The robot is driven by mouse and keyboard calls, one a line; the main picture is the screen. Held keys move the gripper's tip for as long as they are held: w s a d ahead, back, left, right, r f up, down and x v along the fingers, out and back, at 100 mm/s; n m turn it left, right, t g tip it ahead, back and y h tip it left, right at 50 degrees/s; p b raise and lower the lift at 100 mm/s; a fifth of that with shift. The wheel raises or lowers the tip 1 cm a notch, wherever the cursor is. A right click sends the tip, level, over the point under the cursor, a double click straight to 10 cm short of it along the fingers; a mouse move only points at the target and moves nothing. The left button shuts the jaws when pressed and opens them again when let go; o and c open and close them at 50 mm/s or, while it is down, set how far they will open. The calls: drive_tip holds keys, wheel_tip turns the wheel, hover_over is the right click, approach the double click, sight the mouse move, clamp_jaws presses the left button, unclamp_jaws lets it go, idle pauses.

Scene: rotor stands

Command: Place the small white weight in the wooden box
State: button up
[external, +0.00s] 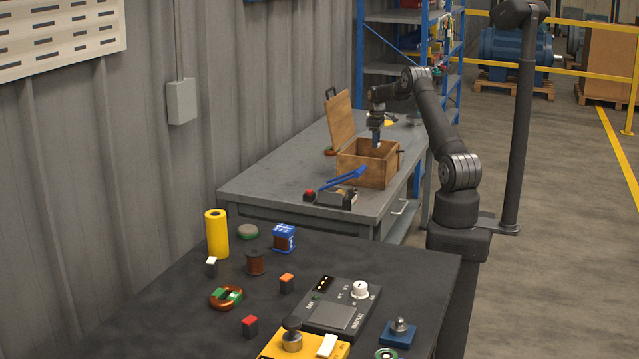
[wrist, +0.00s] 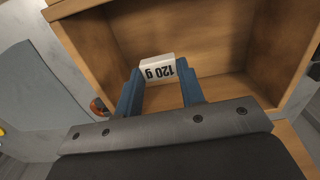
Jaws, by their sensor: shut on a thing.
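The small white weight (wrist: 157,68), marked "120 g", is held between the two blue fingertips of my gripper (wrist: 158,78) in the wrist view. My gripper also shows in the external view (external: 376,143), pointing down at the open top of the wooden box. The wooden box (external: 362,171) stands on the grey bench with its lid (external: 340,119) raised. In the wrist view the box's inner wall (wrist: 200,35) and floor lie beyond the weight. I cannot tell how far the weight is above the box floor.
A device with a blue lever (external: 343,180) sits close to the box's front left. The grey bench (external: 270,178) is clear to its left. The dark table (external: 190,290) in front carries a yellow cylinder (external: 216,234), a control panel (external: 335,306) and several small parts.

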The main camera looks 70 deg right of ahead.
drive_tip(key=shift+s+d+f, duration=0.3)
drive_tip(key=shift+s+d, duration=0.2)
drive_tip(key=shift+d, duration=0.35)
wheel_tip(320, 180, down, 10)
drive_tip(key=shift+r, duration=0.2)
drive_tip(key=shift+f, duration=0.1)
drive_tip(key=o, duration=1)
wheel_tip(320, 180, up, 12)
drive_tip(key=shift+r, duration=0.1)
